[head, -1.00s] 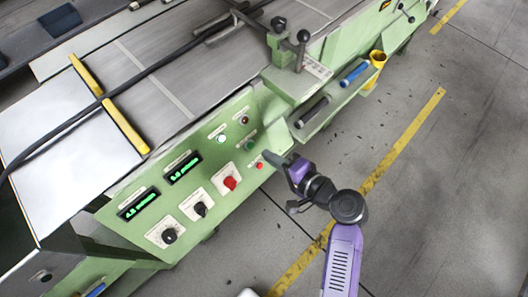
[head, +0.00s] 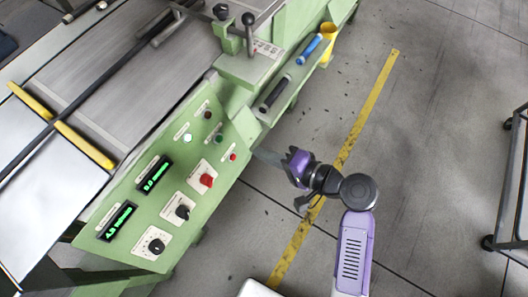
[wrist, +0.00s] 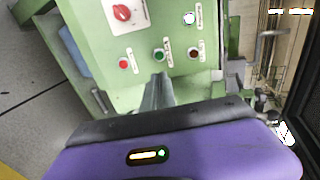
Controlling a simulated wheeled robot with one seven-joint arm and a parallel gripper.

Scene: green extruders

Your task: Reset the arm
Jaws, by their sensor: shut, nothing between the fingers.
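My gripper (head: 262,155) is shut and empty. In the head view it is at the end of my purple and black arm, right of the green machine's control panel (head: 150,205) and close to its right edge. In the wrist view the closed grey fingers (wrist: 157,92) point at the lower edge of the panel, near the green button (wrist: 158,55) and the red button (wrist: 124,64). I cannot tell whether the fingertips touch the panel. The arm hangs over the grey floor.
The panel carries a red switch (head: 207,180), black knobs and two lit green displays. A shelf with a blue-handled tool (head: 309,48) and a yellow cup (head: 328,30) juts out beyond. A dark cart (head: 515,190) stands at the right. The floor between is clear.

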